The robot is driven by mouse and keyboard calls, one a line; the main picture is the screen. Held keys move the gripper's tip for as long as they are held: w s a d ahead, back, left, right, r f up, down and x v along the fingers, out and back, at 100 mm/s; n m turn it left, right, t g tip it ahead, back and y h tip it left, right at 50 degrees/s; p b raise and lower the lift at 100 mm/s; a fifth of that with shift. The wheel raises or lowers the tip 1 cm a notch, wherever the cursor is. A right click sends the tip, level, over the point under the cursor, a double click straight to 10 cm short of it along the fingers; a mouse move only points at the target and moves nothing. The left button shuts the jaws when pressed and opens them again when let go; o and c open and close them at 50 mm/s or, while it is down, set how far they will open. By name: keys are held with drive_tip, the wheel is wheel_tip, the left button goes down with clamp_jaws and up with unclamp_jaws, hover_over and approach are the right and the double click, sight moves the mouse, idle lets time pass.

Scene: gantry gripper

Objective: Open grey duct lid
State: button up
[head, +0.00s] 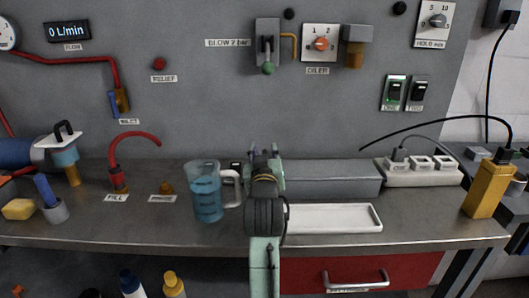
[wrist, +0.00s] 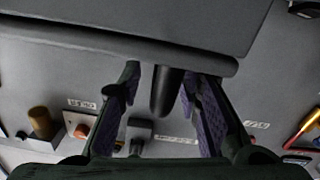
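The grey duct (head: 335,178) is a long, low box with a lid, lying along the back of the bench and looking closed. My gripper (head: 264,158) is at its left end and hides part of it. In the wrist view the duct's grey surface and rounded edge (wrist: 60,36) fill the top. A black rounded peg (wrist: 164,92) stands out by that edge. My gripper's two fingers (wrist: 160,85) are open on either side of the peg, with gaps showing, so they do not seem to touch it.
A jug of blue liquid (head: 207,192) stands close left of my gripper. A white tray (head: 335,218) lies in front of the duct, and a white socket strip (head: 418,176) is at its right end. The wall panel with valves is behind.

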drive_tip(key=shift+c, duration=0.6)
drive_tip(key=c, duration=0.5)
clamp_jaws()
drive_tip(key=shift+d, duration=0.1)
